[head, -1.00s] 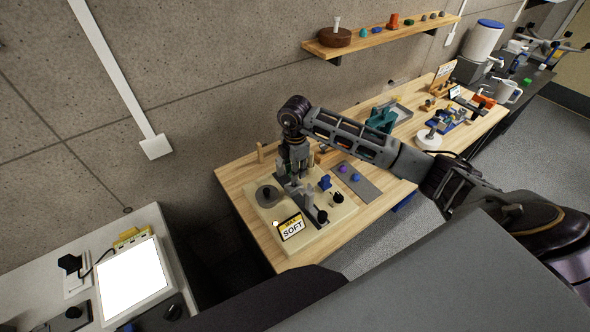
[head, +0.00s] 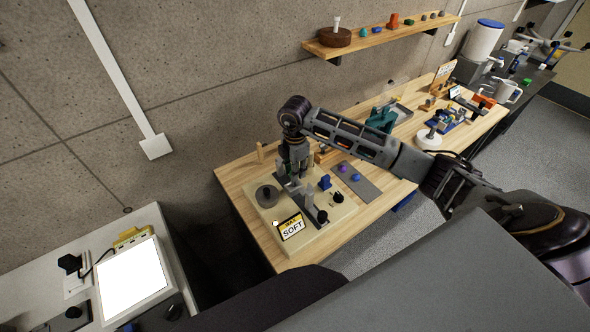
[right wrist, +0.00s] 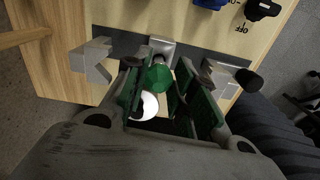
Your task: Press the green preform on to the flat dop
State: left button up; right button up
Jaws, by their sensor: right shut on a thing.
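The green preform (right wrist: 158,79) shows in the right wrist view between the fingers of my right gripper (right wrist: 165,88), which is shut on it. In the head view my right gripper (head: 294,172) points down over the cream transfer base (head: 268,224), and the preform is hidden there. A dark rail (right wrist: 120,47) with pale metal blocks (right wrist: 92,62) crosses the base. A middle metal block (right wrist: 163,50) stands just beyond the preform. I cannot make out the flat dop clearly, nor whether the preform touches it. My left gripper is not in view.
A "WAX SOFT" sign (head: 291,228) and black knobs (head: 337,198) are on the base. A grey strip (head: 368,189) with purple and blue stones lies to its right. A teal device (head: 381,119) stands farther along the bench. A wooden shelf (head: 380,38) hangs above.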

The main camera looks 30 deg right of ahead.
jog(key=shift+s+f+b, duration=0.1)
jog(key=shift+f+b, duration=0.2)
jog(key=shift+f, duration=0.3)
dwell(2.0)
dwell(0.6)
jog(key=o, duration=1)
jog(key=shift+r, duration=0.1)
jog(key=shift+c, duration=0.2)
notch_tip(320, 180, up, 12)
dwell(1.1)
